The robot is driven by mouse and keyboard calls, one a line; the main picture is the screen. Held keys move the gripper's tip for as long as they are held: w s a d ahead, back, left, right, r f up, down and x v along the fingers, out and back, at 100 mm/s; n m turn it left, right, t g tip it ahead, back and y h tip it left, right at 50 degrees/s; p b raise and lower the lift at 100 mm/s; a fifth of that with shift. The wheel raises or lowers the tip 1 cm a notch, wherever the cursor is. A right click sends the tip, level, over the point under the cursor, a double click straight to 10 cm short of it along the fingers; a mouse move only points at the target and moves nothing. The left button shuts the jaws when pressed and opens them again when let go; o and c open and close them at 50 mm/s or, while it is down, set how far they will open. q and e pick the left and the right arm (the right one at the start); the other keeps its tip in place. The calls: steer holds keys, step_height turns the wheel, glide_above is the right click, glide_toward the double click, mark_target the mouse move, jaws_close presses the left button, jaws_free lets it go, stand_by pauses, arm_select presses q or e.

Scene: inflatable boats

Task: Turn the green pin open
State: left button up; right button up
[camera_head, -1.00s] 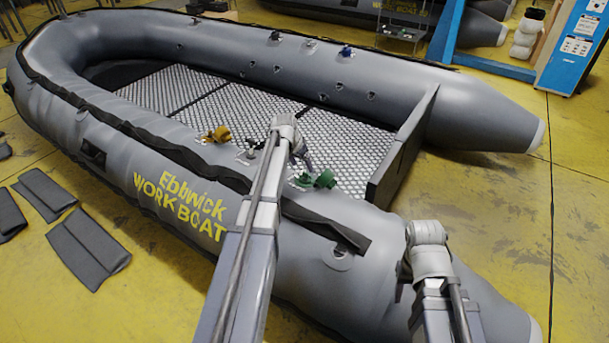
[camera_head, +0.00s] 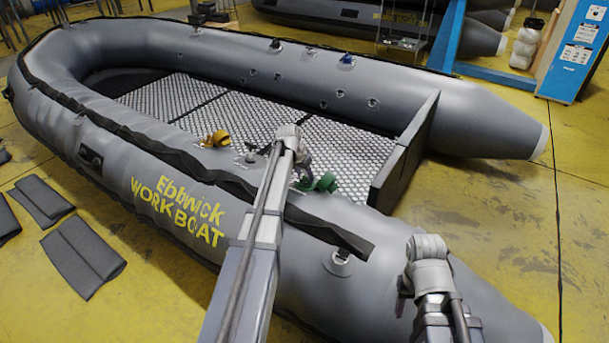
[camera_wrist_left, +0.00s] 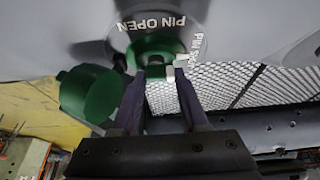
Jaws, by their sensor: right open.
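The green pin (camera_wrist_left: 155,50) is in the left wrist view, on a round plate (camera_wrist_left: 198,44) marked "PIN OPEN" and with a second, partly hidden label. A green cap (camera_wrist_left: 92,93) hangs beside it. In the head view the green fitting (camera_head: 322,182) sits on the near boat tube. My left gripper (camera_wrist_left: 160,73) has its two fingertips at either side of the pin's lower part; whether they are clamped on it is unclear. It also shows in the head view (camera_head: 304,166), just left of the green fitting. My right gripper (camera_head: 401,303) is open over the near tube, mostly hidden by its wrist.
The grey inflatable boat (camera_head: 495,118) fills the middle, with a textured floor. A yellow fitting (camera_head: 216,139) lies left of my left gripper on the same tube. Dark pads (camera_head: 82,256) lie on the yellow floor. A blue stand (camera_head: 574,50) is at the back right.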

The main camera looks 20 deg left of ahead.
arm_select(q)
jaws_close()
